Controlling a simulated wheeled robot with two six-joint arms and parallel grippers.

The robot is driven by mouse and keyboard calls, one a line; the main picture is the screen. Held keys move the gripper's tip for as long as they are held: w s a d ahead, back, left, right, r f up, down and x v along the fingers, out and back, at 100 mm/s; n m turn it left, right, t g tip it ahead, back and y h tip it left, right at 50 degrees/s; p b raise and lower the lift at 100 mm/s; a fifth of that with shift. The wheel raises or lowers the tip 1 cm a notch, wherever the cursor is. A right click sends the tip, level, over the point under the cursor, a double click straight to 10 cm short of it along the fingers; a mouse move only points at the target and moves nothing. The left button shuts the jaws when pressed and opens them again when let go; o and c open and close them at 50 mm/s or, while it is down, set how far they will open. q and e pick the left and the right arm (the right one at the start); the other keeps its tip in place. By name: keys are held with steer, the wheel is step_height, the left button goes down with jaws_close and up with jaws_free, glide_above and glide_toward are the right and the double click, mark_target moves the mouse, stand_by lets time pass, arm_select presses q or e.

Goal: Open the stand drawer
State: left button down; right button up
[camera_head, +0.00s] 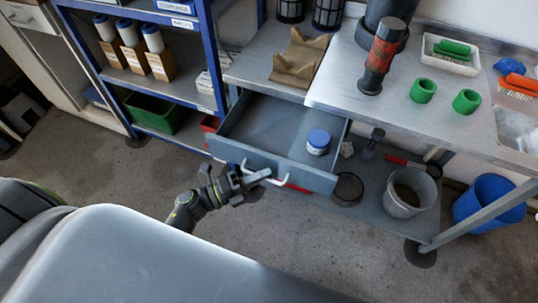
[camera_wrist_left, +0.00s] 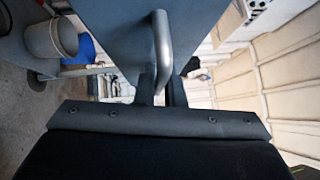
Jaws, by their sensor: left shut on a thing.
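The stand drawer (camera_head: 272,158) is grey and stands pulled out from under the metal bench in the head view. A white-lidded jar with a blue cap (camera_head: 318,142) is inside it at the right. My left gripper (camera_head: 262,175) is at the drawer's front and is shut on its bar handle (camera_head: 282,181). In the left wrist view the handle (camera_wrist_left: 162,45) runs down between the fingers of my left gripper (camera_wrist_left: 161,92), against the grey drawer front (camera_wrist_left: 115,30). My right gripper is not in view.
The steel bench (camera_head: 440,110) holds a red and black tool (camera_head: 380,55), green rings (camera_head: 423,90) and a white tray (camera_head: 450,55). A grey bucket (camera_head: 408,193) is on the lower shelf and a blue bucket (camera_head: 490,200) stands at the right. A blue shelf rack (camera_head: 200,50) is at the left.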

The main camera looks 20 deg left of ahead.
arm_select(q)
steer(key=s, duration=0.6)
steer(key=shift+p, duration=0.3)
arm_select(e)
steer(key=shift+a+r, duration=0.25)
arm_select(q)
steer(key=shift+a, duration=0.1)
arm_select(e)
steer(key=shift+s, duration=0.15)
arm_select(q)
steer(key=c, duration=1.8)
jaws_free()
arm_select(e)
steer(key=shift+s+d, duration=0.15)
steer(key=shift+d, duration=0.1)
